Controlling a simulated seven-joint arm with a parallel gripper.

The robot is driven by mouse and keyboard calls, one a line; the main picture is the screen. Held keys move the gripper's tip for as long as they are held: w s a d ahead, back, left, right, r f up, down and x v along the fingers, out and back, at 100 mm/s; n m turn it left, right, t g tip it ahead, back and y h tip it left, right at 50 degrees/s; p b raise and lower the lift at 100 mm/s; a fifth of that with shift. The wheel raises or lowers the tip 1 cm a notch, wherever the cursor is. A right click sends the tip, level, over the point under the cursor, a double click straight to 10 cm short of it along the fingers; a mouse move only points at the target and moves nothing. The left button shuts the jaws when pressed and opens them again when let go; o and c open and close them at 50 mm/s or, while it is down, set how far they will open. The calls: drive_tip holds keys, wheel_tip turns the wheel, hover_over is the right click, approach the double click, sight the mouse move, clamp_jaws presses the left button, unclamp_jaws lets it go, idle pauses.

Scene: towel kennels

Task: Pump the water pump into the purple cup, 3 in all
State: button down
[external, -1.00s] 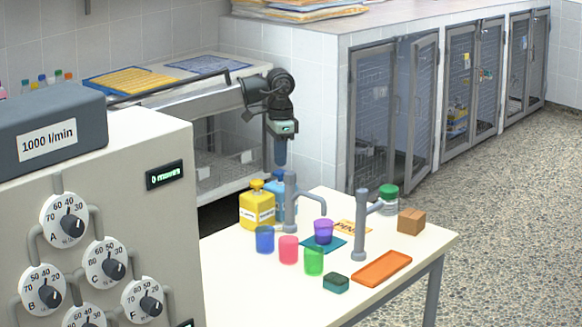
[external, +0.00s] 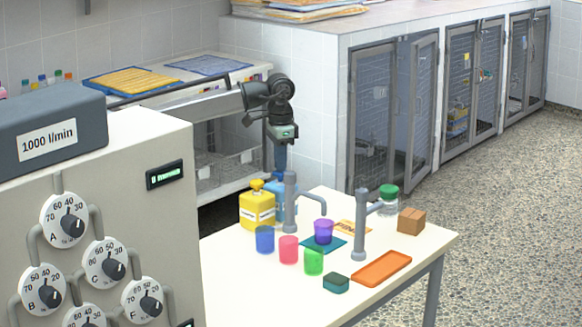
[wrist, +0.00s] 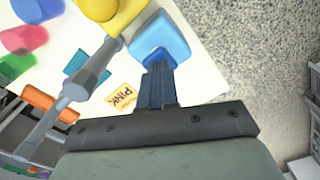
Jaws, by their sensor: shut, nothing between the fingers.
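The purple cup (external: 323,232) stands upright on a teal mat (external: 337,246) in the middle of the white table. A blue pump bottle (external: 282,207), apparently the water pump, stands at the back left, partly hidden behind a grey tap. It also shows in the wrist view (wrist: 172,40). My gripper (external: 281,169) is shut and empty, pointing down directly over the blue bottle. In the wrist view its fingertips (wrist: 158,64) overlap the bottle's top. I cannot tell whether they touch the pump head. A yellow pump bottle (external: 257,209) stands just left of it.
Two grey taps (external: 290,210) (external: 360,235) rise from the table. Blue (external: 265,239), pink (external: 288,250) and green (external: 313,262) cups stand in front.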

drive_tip(key=shift+f, duration=0.8)
drive_tip(key=shift+r, duration=1.5)
drive_tip(key=shift+r, duration=0.15)
wheel_tip(320, 180, up, 6)
drive_tip(key=shift+f, duration=0.15)
idle(0.7)
